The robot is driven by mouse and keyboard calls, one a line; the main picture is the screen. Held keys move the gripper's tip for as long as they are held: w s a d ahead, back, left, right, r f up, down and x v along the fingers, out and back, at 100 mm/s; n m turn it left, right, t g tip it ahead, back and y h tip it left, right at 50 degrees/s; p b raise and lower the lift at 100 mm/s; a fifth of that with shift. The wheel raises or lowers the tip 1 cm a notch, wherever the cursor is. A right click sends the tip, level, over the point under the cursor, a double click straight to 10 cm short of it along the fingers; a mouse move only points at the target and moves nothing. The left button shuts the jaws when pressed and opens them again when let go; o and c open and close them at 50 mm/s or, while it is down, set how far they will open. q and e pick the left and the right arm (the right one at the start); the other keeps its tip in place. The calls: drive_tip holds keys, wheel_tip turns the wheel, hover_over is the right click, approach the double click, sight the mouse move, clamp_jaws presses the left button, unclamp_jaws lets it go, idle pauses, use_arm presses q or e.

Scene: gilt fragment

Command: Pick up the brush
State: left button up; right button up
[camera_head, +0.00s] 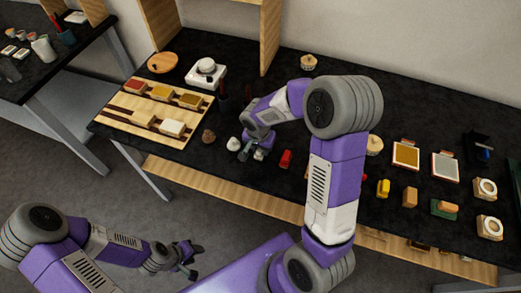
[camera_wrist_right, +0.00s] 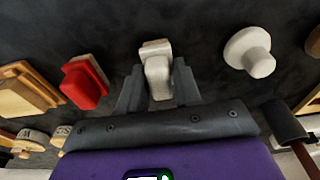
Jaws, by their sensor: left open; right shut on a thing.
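My right gripper (camera_head: 254,153) is low over the front part of the dark table. It is shut on a pale off-white object (camera_wrist_right: 156,70), which shows between the fingers in the right wrist view and partly in the head view. It has a narrow upright part and a wider blocky end; I cannot tell surely that it is the brush. Whether it touches the table is unclear. My left gripper (camera_head: 190,262) is open and empty, over the floor in front of the table.
A red block (camera_head: 286,158) is close right of the right gripper; a white knobbed piece (camera_head: 233,143) and a brown lump (camera_head: 208,136) are left. A wooden tray (camera_head: 128,123) with coloured blocks lies further left. Several small items, including a yellow piece (camera_head: 383,187), stand right.

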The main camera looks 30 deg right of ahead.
drive_tip(key=shift+r, duration=0.15)
wheel_tip(320, 180, up, 10)
drive_tip(key=shift+f+p, duration=0.1)
drive_tip(key=shift+p, duration=0.9)
drive_tip(key=o, duration=0.4)
drive_tip(key=shift+c, duration=1.5)
